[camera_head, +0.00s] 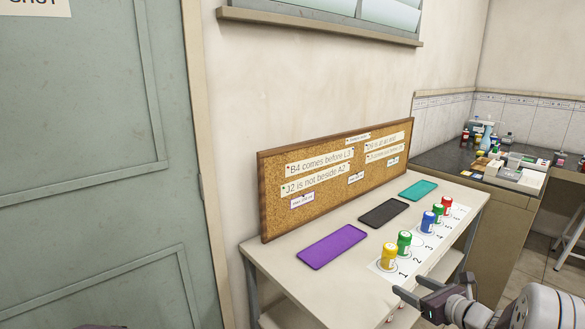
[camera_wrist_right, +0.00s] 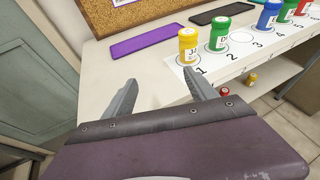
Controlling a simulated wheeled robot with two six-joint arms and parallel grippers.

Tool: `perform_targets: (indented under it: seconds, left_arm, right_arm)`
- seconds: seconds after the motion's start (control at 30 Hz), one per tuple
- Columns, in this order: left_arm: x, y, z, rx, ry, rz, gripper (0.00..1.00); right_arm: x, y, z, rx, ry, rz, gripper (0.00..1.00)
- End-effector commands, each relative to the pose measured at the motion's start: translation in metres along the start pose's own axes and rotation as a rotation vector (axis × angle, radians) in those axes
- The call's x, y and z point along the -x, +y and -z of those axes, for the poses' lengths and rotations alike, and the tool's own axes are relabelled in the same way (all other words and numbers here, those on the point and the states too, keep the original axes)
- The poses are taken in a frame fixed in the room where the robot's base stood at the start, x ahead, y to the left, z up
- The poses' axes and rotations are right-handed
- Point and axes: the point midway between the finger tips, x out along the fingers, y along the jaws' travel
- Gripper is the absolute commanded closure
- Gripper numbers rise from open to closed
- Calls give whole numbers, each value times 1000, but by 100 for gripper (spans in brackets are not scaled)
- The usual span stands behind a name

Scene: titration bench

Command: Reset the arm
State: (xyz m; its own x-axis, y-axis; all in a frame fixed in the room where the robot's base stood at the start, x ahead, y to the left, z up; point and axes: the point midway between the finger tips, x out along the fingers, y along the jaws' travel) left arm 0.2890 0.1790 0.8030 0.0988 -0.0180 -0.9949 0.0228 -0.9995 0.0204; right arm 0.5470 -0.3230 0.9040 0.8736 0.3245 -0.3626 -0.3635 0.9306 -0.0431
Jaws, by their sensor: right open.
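My right gripper (camera_head: 411,287) is at the bottom right of the head view, in front of the table's front edge. Its two fingers are apart with nothing between them; the wrist view also shows the open fingers (camera_wrist_right: 155,80), pointing at the table. A yellow-capped bottle (camera_head: 388,257) stands at place 1 of the numbered strip, beyond the fingers and apart from them. A green bottle (camera_head: 404,244) stands at place 2. A blue bottle (camera_head: 428,222), another green bottle (camera_head: 438,212) and a red bottle (camera_head: 447,202) stand farther along.
The white table (camera_head: 290,270) holds purple (camera_head: 332,246), black (camera_head: 384,213) and teal (camera_head: 418,189) trays before a cork board (camera_head: 268,200). Place 3 (camera_wrist_right: 240,37) is empty. Small bottles (camera_wrist_right: 251,79) show below the tabletop. A dark side bench (camera_head: 440,158) stands at right.

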Motion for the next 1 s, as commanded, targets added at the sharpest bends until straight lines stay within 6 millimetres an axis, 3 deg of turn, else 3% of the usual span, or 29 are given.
perform_targets:
  seconds: [0.17,0.37,0.43,0.5,0.6,0.7,0.8,0.93,1.0]
  left_arm:
    - [0,0,0,0,0,0,64]
    - [0,0,0,0,0,0,64]
    - [0,0,0,0,0,0,64]
    - [0,0,0,0,0,0,64]
    - [0,0,0,0,0,0,64]
    - [0,0,0,0,0,0,64]
    - [0,0,0,0,0,0,64]
    - [0,0,0,0,0,0,64]
    - [0,0,0,0,0,0,64]
  right_arm:
    - [-16,57,-27,90,-7,-118,34]
    - [-18,160,-30,305,67,-360,34]
    - [-8,208,-18,453,118,-488,34]
    - [16,259,8,678,186,-652,34]
    - [65,303,59,1103,277,-903,34]
    - [104,303,100,1483,323,-1089,34]
    - [128,284,127,1796,340,-1229,34]
    - [147,252,151,2132,330,-1391,34]
    - [145,234,154,2347,285,-1461,34]
